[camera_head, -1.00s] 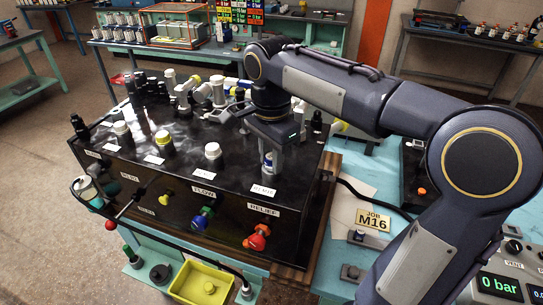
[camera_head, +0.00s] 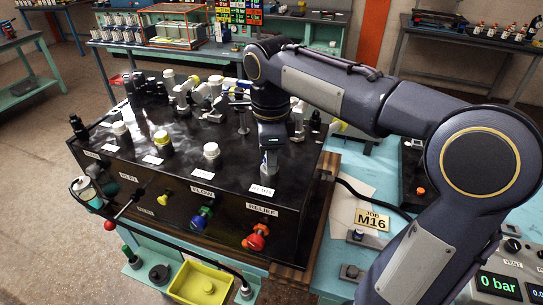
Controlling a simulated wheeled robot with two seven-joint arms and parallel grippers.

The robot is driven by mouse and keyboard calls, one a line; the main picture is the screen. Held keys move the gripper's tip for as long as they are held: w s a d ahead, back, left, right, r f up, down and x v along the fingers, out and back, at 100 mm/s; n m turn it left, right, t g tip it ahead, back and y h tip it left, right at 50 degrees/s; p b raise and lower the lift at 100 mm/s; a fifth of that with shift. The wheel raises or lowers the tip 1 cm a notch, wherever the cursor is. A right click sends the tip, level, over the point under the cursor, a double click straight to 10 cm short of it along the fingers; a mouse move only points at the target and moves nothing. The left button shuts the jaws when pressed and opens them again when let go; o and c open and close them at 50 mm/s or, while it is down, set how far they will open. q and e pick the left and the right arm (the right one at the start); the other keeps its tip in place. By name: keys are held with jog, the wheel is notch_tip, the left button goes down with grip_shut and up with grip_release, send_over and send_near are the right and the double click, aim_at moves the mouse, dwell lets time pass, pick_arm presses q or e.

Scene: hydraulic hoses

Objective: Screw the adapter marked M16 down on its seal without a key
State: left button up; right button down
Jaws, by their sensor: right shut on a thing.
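My right gripper (camera_head: 269,164) points down over the front right part of the black manifold block (camera_head: 230,178), behind a small white label (camera_head: 261,190) whose text is too small to read surely. It is shut on a metal adapter, which its fingers mostly hide. Whether the adapter touches its seal cannot be seen. My left gripper is not in view.
Capped ports, one with a yellow cap (camera_head: 162,139), stand left on the block. A red knob (camera_head: 257,238) and a blue knob (camera_head: 202,218) project from its front. A yellow tray (camera_head: 201,283) sits below. A display (camera_head: 497,286) reads 0 bar.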

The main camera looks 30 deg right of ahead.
jog(key=c, duration=1.5)
grip_release()
jog(key=shift+a+f, duration=0.15)
jog(key=shift+f, duration=0.2)
jog(key=o, duration=0.4)
jog(key=shift+w+f, duration=0.1)
jog(key=r, duration=0.8)
jog(key=shift+w+d+r, duration=0.1)
jog(key=shift+d+r, duration=0.15)
jog(key=shift+r, duration=0.1)
jog(key=shift+o, duration=0.3)
